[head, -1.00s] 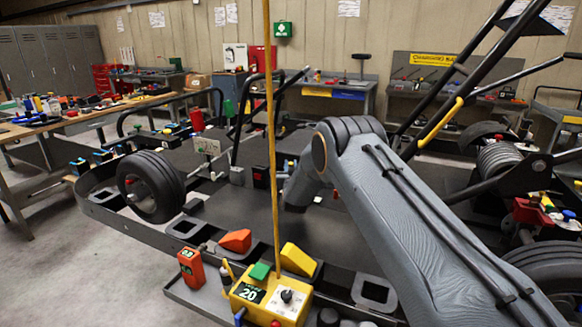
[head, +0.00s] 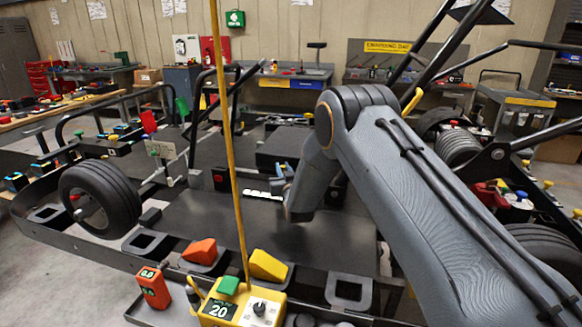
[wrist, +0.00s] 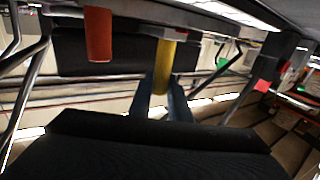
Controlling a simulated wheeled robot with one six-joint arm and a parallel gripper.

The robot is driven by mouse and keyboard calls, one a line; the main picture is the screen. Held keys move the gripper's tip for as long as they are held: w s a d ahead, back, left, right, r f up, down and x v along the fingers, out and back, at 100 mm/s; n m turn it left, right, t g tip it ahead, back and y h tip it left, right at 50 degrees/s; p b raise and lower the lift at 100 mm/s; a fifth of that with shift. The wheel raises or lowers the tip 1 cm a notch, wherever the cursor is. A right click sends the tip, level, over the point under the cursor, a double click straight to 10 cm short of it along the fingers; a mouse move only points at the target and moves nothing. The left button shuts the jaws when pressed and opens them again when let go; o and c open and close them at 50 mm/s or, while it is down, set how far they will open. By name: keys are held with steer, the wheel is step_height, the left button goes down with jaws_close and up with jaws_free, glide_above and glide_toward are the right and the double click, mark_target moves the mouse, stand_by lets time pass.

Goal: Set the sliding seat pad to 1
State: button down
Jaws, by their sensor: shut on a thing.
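In the head view my gripper (head: 281,178) reaches down over the kart's dark floor, left of my forearm. In the wrist view my gripper (wrist: 164,98) has its two blue-grey fingers closed around the end of a yellow handle (wrist: 166,62). A red handle (wrist: 98,34) hangs to its left, untouched. A dark block (head: 285,147), which looks like the seat pad, lies just behind my gripper in the head view. A pale marked strip (head: 262,195) lies on the floor beside my gripper; its marks are too small to read. My wrist hides part of this area.
A yellow box reading 20 (head: 240,305), an orange wedge (head: 200,251) and a yellow wedge (head: 268,265) stand along the near edge. A thin yellow pole (head: 228,130) rises in front. Black bars (head: 213,115) stand behind left, and a wheel (head: 100,200) is at left.

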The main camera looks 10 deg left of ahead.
steer(key=shift+d+f, duration=0.1)
steer(key=shift+d, duration=0.15)
steer(key=c, duration=1.6)
jaws_free()
steer(key=shift+d, duration=0.2)
steer(key=shift+c, duration=0.2)
steer(key=shift+a, duration=0.2)
steer(key=shift+s, duration=0.3)
steer(key=b+v, duration=0.2)
steer(key=v, duration=0.5)
steer(key=shift+d, duration=0.15)
steer(key=shift+s+d, duration=0.1)
steer(key=shift+s, duration=0.05)
